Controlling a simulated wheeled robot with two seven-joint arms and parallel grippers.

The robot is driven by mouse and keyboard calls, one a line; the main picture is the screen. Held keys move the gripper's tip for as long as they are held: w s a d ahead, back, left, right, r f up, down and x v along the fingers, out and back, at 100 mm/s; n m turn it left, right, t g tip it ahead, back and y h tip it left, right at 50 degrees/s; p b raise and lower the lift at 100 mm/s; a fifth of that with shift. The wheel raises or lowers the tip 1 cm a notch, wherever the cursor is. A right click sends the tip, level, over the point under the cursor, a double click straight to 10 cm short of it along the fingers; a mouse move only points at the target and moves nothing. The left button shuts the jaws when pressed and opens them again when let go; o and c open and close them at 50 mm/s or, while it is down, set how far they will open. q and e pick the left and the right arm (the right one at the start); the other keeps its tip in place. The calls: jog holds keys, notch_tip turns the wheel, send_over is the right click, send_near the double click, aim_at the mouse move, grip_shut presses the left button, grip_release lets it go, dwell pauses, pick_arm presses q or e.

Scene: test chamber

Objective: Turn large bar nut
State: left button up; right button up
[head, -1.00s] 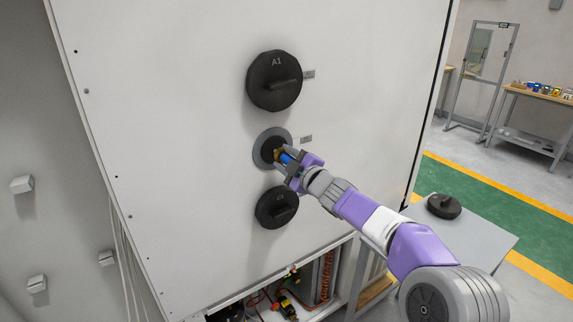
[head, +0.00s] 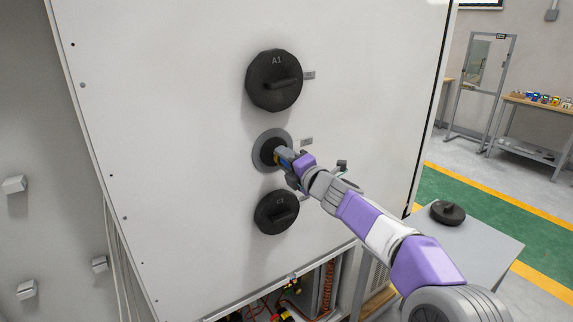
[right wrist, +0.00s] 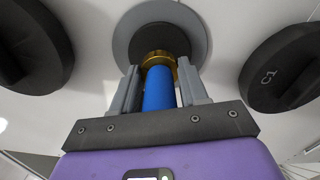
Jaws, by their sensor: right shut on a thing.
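A brass-coloured nut (right wrist: 159,59) sits at the mouth of the dark round port with a grey ring (head: 258,152) on the white panel. A blue cylindrical bar (right wrist: 159,90) stands out from the nut toward my right gripper. My right gripper (head: 280,157) is at this port. In the right wrist view its two grey fingers (right wrist: 159,72) lie on either side of the bar, with their tips beside the nut, and it is shut on the nut. The fingers largely hide nut and bar in the head view. My left gripper is not in view.
A black round cap marked A1 (head: 274,80) is above the port and another black cap (head: 276,211) is just below it, close to my gripper. A loose black cap (head: 447,212) lies on a grey table (head: 480,245) at right. Wiring shows in an opening below.

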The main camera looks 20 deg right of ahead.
jog(key=shift+n, duration=0.9)
jog(key=o, duration=1.1)
jog(key=shift+c, duration=0.2)
jog(key=s+d, duration=0.1)
jog(key=s, duration=0.6)
jog(key=shift+s+b, duration=0.25)
jog(key=shift+b, duration=0.2)
